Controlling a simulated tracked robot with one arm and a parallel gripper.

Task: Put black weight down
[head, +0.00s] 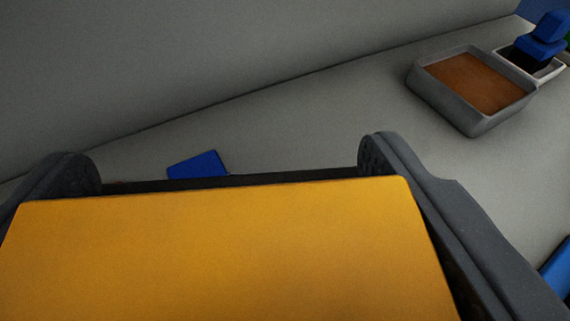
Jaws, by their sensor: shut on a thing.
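My gripper (228,168) reaches in from the bottom of the head view, with one dark grey finger on each side. A thin black edge, which looks like the black weight (290,179), spans the gap between the fingers, and the gripper is shut on it. A wide yellow-orange panel (220,255) in front hides most of the weight. Whether the weight touches the surface below cannot be told.
A blue piece (198,165) lies on the grey surface just beyond the gripper. A grey tray (455,113) with brown contents stands at upper right, beside a white-rimmed container (550,73) and blue object (541,47). Another blue thing (558,268) is at right. A grey wall rises behind.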

